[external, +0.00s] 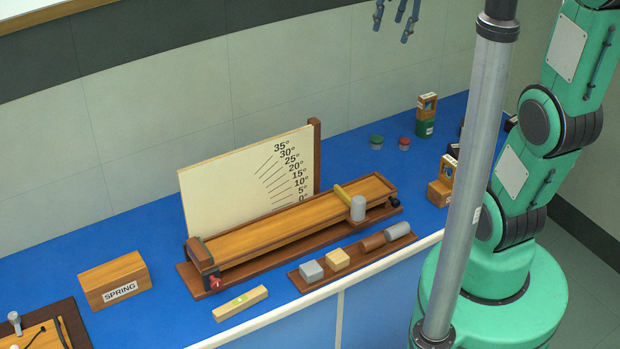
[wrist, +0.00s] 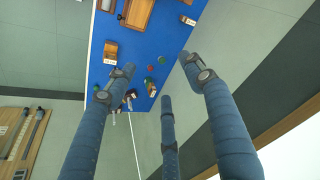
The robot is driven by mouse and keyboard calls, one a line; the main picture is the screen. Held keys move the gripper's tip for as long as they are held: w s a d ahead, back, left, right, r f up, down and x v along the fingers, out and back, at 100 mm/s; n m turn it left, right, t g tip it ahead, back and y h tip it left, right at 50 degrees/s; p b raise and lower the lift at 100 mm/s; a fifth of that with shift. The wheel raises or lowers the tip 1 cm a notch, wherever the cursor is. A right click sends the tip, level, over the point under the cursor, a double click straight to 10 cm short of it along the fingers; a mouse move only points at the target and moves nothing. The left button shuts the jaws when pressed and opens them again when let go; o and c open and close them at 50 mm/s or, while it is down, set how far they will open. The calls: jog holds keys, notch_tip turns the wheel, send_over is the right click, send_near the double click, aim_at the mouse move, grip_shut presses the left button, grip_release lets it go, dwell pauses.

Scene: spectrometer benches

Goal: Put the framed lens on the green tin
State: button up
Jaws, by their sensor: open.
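In the external view a green tin (external: 425,128) stands at the back of the blue bench. I cannot tell which frame is the framed lens, as both are small. My gripper (external: 398,16) is high above the bench, open and empty. The wrist view shows its fingers (wrist: 158,78) spread apart, with the bench far below.
A low green round lid (external: 376,141) and a red one (external: 404,144) lie near the tin. A long wooden track (external: 290,228) with an angle board (external: 235,180) fills the middle. The SPRING block (external: 114,279) stands left. Dark items sit behind the pole.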

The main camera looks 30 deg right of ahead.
jog(key=s+a+f+n, duration=0.2)
jog(key=s+a, duration=0.2)
jog(key=s, duration=0.5)
jog(key=s+a+f+n+t, duration=0.1)
jog(key=s+a+f+n, duration=0.2)
jog(key=s, duration=0.7)
jog(key=shift+a+f+t+y, duration=0.15)
jog(key=shift+a+t+y, duration=0.15)
jog(key=shift+a, duration=0.25)
notch_tip(320, 180, down, 15)
jog(key=b, duration=1.5)
